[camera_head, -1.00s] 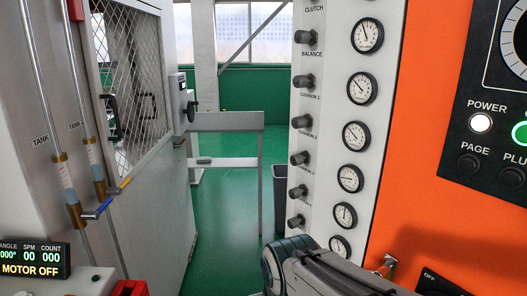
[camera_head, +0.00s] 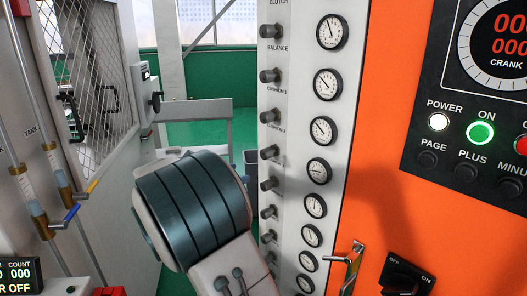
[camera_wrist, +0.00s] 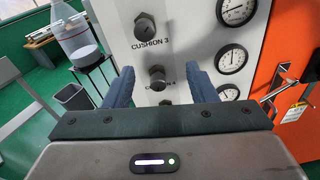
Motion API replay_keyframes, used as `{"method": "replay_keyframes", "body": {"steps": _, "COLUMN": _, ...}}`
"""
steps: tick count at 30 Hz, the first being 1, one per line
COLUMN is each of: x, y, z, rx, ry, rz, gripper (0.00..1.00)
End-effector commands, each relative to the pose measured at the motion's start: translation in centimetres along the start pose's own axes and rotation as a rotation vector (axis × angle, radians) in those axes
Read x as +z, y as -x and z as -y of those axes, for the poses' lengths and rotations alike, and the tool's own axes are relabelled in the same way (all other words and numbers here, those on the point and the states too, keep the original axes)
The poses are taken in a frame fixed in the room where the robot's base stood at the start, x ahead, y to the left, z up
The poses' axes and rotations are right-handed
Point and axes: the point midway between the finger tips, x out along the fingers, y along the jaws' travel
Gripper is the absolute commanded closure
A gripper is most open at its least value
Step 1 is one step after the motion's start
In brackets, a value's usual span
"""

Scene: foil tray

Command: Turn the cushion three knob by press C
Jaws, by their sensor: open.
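A column of dark knobs runs down a white panel in both views. In the wrist view, the label CUSHION 3 sits just below the upper knob, which I take as the cushion three knob (camera_wrist: 145,26); in the head view I take it as this knob (camera_head: 268,152). My gripper (camera_wrist: 162,80) is open and empty, its two blue fingers pointing at the panel. Between the fingertips in the picture is a lower knob (camera_wrist: 157,77), with a partly hidden label ending in 4. I cannot tell whether the fingers touch anything. The head view does not show the fingers.
Round gauges (camera_head: 323,84) stand right of the knobs. An orange panel (camera_head: 400,205) carries a black control box (camera_head: 468,110) and a rotary switch (camera_head: 402,272). A mesh-fronted cabinet (camera_head: 85,80) is at left. A bin (camera_wrist: 75,98) and bottle stand (camera_wrist: 95,55) are left of the panel.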

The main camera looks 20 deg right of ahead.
Motion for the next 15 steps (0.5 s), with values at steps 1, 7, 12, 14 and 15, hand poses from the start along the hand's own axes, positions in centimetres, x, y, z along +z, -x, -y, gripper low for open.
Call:
{"method": "replay_keyframes", "body": {"steps": 1, "x": 0.4, "y": 0.5, "z": -0.9, "rx": 0.019, "ry": 0.026, "rz": 0.037, "gripper": 0.48}}
{"method": "replay_keyframes", "body": {"steps": 7, "x": 1.0, "y": 0.1, "z": -2.0, "rx": 0.039, "ry": 0.061, "rz": 0.09, "gripper": 0.48}}
{"method": "replay_keyframes", "body": {"steps": 12, "x": 1.3, "y": -2.9, "z": -2.0, "rx": 0.036, "ry": 0.06, "rz": 0.088, "gripper": 0.48}}
{"method": "replay_keyframes", "body": {"steps": 14, "x": 1.5, "y": -4.2, "z": -2.1, "rx": 0.036, "ry": 0.06, "rz": 0.088, "gripper": 0.48}}
{"method": "replay_keyframes", "body": {"steps": 15, "x": 1.6, "y": -5.1, "z": -2.1, "rx": 0.036, "ry": 0.06, "rz": 0.087, "gripper": 0.48}}
